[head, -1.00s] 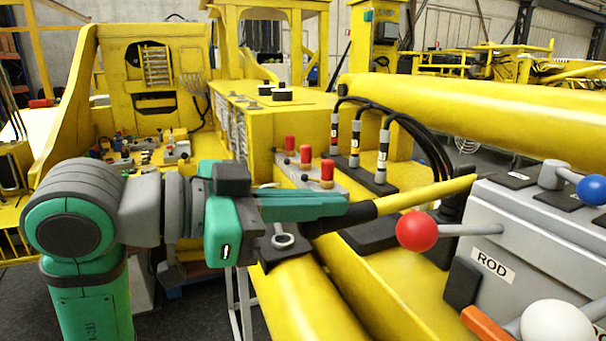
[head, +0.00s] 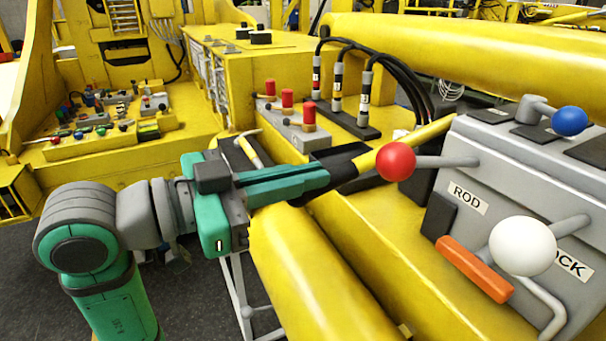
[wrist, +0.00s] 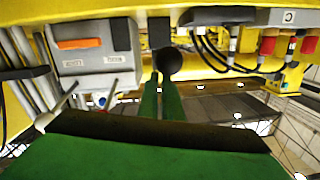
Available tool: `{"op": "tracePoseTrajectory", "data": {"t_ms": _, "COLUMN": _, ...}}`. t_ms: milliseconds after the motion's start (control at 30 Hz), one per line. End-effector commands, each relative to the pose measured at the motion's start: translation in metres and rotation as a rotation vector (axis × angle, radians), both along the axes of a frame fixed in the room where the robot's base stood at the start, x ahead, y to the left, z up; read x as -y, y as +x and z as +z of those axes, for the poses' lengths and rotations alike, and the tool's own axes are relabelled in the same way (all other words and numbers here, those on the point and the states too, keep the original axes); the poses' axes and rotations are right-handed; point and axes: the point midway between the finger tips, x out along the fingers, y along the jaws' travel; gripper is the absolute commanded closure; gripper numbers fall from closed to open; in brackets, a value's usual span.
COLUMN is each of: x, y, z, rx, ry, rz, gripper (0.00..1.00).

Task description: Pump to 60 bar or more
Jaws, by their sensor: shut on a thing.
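The pump lever is a yellow bar (head: 432,134) with a black grip (head: 347,168) at its lower left end. It slants down to the left, partly behind a red ball knob (head: 396,161). My gripper (head: 326,175) has its green fingers shut on the black grip. In the wrist view, the fingers (wrist: 162,88) close at a round black grip end (wrist: 170,62). The lever's pivot is hidden. No readable pressure gauge shows.
A grey control box (head: 500,170) labelled ROD stands close at the right, with a white ball knob (head: 523,246), a blue ball knob (head: 569,121) and an orange handle (head: 475,268). A yellow cylinder (head: 305,270) runs below my gripper. Red-capped valves (head: 288,98) and hoses stand behind.

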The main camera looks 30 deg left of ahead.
Motion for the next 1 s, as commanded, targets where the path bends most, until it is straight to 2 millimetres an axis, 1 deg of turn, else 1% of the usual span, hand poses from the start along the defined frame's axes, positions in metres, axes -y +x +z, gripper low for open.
{"op": "tracePoseTrajectory", "data": {"t_ms": 33, "x": 0.000, "y": 0.003, "z": -0.015, "rx": -0.045, "ry": 0.010, "rz": -0.001, "gripper": 1.00}}
{"op": "tracePoseTrajectory", "data": {"t_ms": 367, "x": -0.001, "y": 0.003, "z": -0.013, "rx": -0.043, "ry": 0.009, "rz": -0.001, "gripper": 1.00}}
{"op": "tracePoseTrajectory", "data": {"t_ms": 467, "x": 0.000, "y": 0.002, "z": -0.004, "rx": -0.038, "ry": 0.010, "rz": -0.002, "gripper": 1.00}}
{"op": "tracePoseTrajectory", "data": {"t_ms": 533, "x": 0.002, "y": 0.000, "z": 0.006, "rx": -0.030, "ry": 0.008, "rz": -0.003, "gripper": 1.00}}
{"op": "tracePoseTrajectory", "data": {"t_ms": 700, "x": 0.006, "y": -0.007, "z": 0.041, "rx": -0.003, "ry": 0.002, "rz": -0.006, "gripper": 1.00}}
{"op": "tracePoseTrajectory", "data": {"t_ms": 900, "x": -0.023, "y": -0.045, "z": 0.040, "rx": -0.002, "ry": -0.005, "rz": 0.001, "gripper": 1.00}}
{"op": "tracePoseTrajectory", "data": {"t_ms": 1000, "x": -0.033, "y": -0.061, "z": 0.041, "rx": 0.000, "ry": -0.004, "rz": 0.001, "gripper": 1.00}}
